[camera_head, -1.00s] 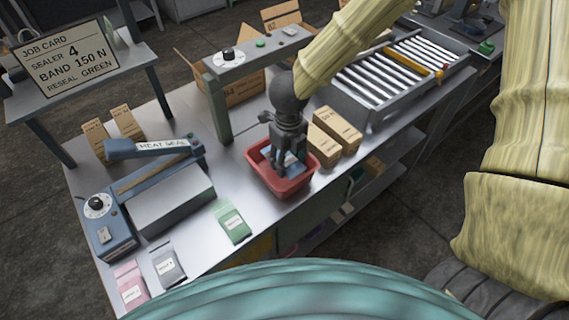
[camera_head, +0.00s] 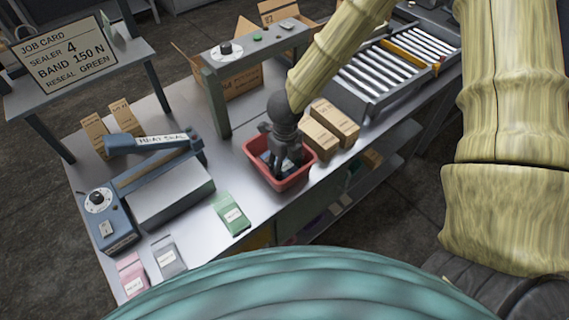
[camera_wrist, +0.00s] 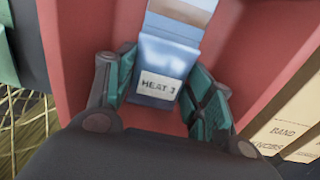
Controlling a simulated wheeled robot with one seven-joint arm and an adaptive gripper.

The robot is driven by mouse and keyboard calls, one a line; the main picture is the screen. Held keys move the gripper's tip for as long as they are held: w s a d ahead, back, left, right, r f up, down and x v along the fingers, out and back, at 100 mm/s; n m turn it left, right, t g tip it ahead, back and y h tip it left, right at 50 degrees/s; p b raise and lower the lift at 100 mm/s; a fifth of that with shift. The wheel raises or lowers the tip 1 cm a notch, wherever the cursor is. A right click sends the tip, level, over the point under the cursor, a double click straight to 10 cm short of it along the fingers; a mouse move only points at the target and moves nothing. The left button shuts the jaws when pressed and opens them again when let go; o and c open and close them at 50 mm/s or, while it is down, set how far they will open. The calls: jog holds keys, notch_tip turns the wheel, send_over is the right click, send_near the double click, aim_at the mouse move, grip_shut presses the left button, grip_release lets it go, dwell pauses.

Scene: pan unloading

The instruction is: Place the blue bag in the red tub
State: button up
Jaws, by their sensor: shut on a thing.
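The blue bag (camera_wrist: 166,58) has a white label reading "HEAT" and stands between my finger pads in the wrist view. My gripper (camera_wrist: 162,84) is shut on it. In the head view, my gripper (camera_head: 283,166) points down into the red tub (camera_head: 291,184), with its fingers below the rim. A little of the blue bag (camera_head: 265,160) shows inside the tub beside the fingers. The red tub wall (camera_wrist: 82,50) surrounds the bag in the wrist view. Whether the bag touches the tub floor is hard to tell.
Two cardboard boxes (camera_head: 333,122) stand close to the right of the tub. A green bag (camera_head: 231,213), a grey bag (camera_head: 168,256) and a pink bag (camera_head: 131,275) lie at the front left. The heat sealer (camera_head: 170,190) is to the left; a grey frame (camera_head: 216,103) stands behind.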

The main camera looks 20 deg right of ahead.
aim_at(285, 165)
jog(key=shift+f, duration=0.15)
jog(key=o, duration=1.1)
jog(key=shift+w+f, duration=0.1)
notch_tip(285, 165, up, 12)
jog(key=shift+r+b, duration=0.2)
jog(key=shift+b, duration=0.5)
